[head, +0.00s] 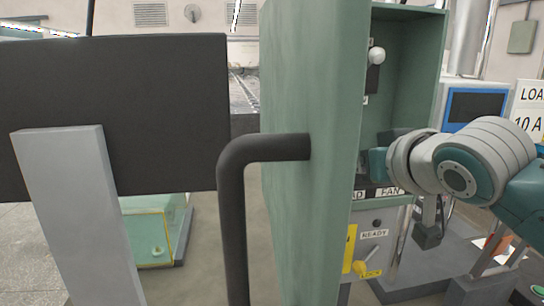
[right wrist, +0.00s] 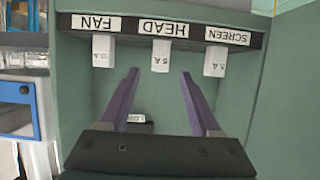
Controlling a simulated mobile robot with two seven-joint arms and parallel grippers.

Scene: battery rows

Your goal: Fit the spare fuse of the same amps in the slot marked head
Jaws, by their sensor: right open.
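In the right wrist view, which shows the labels upside down, the slot marked HEAD (right wrist: 163,28) is in the middle of a black strip. A white fuse (right wrist: 160,56) reading 5 A sits at that slot. White fuses sit at the FAN slot (right wrist: 97,23) and the SCREEN slot (right wrist: 228,36); their markings are too small to read surely. My right gripper (right wrist: 161,73) is open and empty, its fingertips either side of and just short of the HEAD fuse. In the head view, its fingers are hidden behind the green door. My left gripper is not in view.
The open green door (head: 312,110) with its black handle (head: 232,200) stands before the cabinet (head: 412,60). Below are a READY label (head: 374,233) and a yellow LOCK lever (head: 366,266). A sign (head: 528,110) reading 10 A and a blue-framed screen (head: 476,105) stand right.

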